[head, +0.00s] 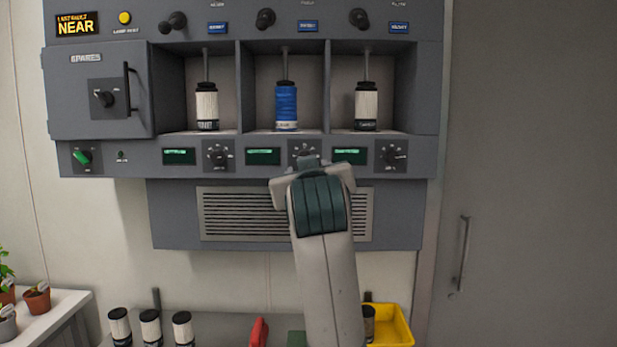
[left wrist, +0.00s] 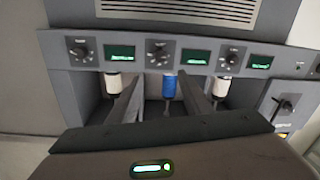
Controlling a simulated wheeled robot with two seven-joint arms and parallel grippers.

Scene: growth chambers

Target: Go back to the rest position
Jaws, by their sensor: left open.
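My left arm rises from the bottom of the head view. Its gripper (head: 308,163) is in front of the middle dial, below the middle bay; its fingers are mostly hidden there by the wrist. In the left wrist view, which sees the cabinet upside down, the gripper's two fingers (left wrist: 160,92) are spread apart with nothing held between them. A blue canister (head: 286,106) stands in the middle bay and shows between the fingers in the left wrist view (left wrist: 169,87). My right gripper is not in view.
White canisters stand in the left bay (head: 206,106) and right bay (head: 366,106). The spares door (head: 80,125) is shut. Below are several canisters (head: 151,326), a red object (head: 259,332) and a yellow bin (head: 397,327). Potted plants (head: 38,300) stand at left; a grey door (head: 530,180) at right.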

